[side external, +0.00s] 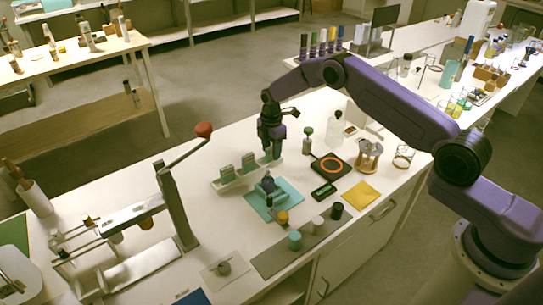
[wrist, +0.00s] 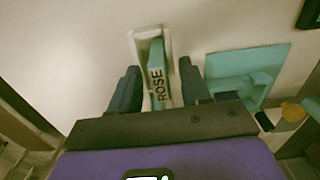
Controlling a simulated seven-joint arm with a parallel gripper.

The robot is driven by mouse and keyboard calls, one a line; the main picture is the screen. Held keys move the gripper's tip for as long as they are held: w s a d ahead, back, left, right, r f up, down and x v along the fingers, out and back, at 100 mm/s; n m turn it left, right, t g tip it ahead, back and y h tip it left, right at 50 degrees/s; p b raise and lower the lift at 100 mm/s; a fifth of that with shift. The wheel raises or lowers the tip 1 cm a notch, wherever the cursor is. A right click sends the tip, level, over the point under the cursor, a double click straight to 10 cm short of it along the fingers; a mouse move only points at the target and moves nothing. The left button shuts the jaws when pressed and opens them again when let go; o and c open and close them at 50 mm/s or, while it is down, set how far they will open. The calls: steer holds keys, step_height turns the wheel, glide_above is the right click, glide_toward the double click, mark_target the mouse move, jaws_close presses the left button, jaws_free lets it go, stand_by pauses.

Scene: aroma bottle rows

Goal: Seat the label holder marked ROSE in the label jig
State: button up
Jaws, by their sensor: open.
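The ROSE label holder (wrist: 157,72) is a teal upright piece with dark lettering, standing at the end of a white rack (wrist: 136,42). In the side view, the rack (side external: 229,185) carries two more grey-green holders (side external: 227,173) (side external: 248,162) to the left. My gripper (wrist: 159,66) is open, with one finger on each side of the ROSE holder; contact cannot be told. In the side view, my gripper (side external: 271,153) is low over the rack's right end and hides the holder there. A teal fixture (wrist: 238,86), apparently the label jig, sits on a teal mat (side external: 286,189) and looks empty.
Several small jars (side external: 295,240) stand on a grey strip in front of the mat. A black scale (side external: 330,166) with an orange ring is to the right, beside a yellow cloth (side external: 361,194). A lever press (side external: 174,200) stands left. Table between rack and press is clear.

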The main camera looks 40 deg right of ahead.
jaws_close()
steer(key=shift+r, duration=0.15)
